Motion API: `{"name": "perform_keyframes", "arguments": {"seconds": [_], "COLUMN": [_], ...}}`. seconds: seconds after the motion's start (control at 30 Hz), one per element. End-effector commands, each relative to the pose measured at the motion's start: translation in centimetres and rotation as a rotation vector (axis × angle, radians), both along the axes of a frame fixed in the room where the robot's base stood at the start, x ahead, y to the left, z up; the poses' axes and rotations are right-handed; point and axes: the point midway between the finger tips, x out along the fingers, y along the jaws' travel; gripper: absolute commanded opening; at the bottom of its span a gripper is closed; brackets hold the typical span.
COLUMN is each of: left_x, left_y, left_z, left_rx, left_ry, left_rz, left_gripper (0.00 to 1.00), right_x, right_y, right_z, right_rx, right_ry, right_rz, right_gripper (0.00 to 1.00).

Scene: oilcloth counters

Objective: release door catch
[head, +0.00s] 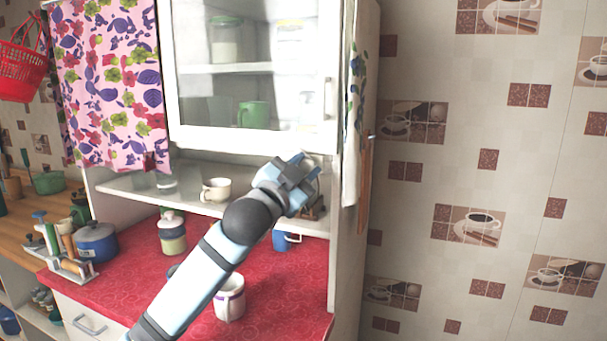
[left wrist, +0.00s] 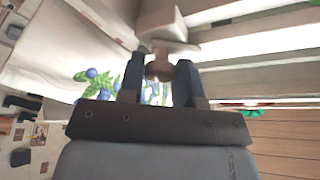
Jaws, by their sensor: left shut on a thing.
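The cabinet's glass door (head: 250,142) is white-framed and looks closed, with a handle (head: 329,98) on its right side. My left gripper (head: 307,168) is at the lower right edge of this door. In the left wrist view a small round beige knob (left wrist: 159,66), which I take as the door catch, sits between my two fingers (left wrist: 159,78), below a pale block (left wrist: 163,22). The gripper is shut on the knob. In the head view the gripper hides the knob. My right gripper is not in view.
Under the door, a shelf (head: 125,184) holds a white cup (head: 216,189). On the red oilcloth (head: 285,305) stand a white mug (head: 230,298), a blue mug (head: 284,240) and a blue pot (head: 96,242). A patterned towel (head: 354,110) hangs beside the door's right edge.

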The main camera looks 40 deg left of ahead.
Motion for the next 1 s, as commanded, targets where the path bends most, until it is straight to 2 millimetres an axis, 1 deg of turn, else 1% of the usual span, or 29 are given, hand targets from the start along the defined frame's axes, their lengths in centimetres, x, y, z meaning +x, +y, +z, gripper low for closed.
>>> {"name": "perform_keyframes", "arguments": {"seconds": [0.2,0.5,0.73,1.0], "left_x": [0.07,0.09,0.10,0.09], "left_y": [-0.11,-0.16,-0.20,-0.22], "left_z": [-0.12,-0.06,-0.05,-0.07], "left_rx": [-0.208,-0.450,-0.576,-0.646], "left_ry": [-0.047,-0.106,-0.137,-0.154], "left_rz": [0.000,0.000,0.001,0.000], "left_gripper": [0.08,0.08,0.08,0.08], "right_x": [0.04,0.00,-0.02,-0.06], "right_y": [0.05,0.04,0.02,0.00], "right_z": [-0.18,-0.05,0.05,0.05], "right_rx": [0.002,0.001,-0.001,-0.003], "right_ry": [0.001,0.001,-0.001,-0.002], "right_rz": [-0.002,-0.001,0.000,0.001], "right_gripper": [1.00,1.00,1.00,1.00]}}
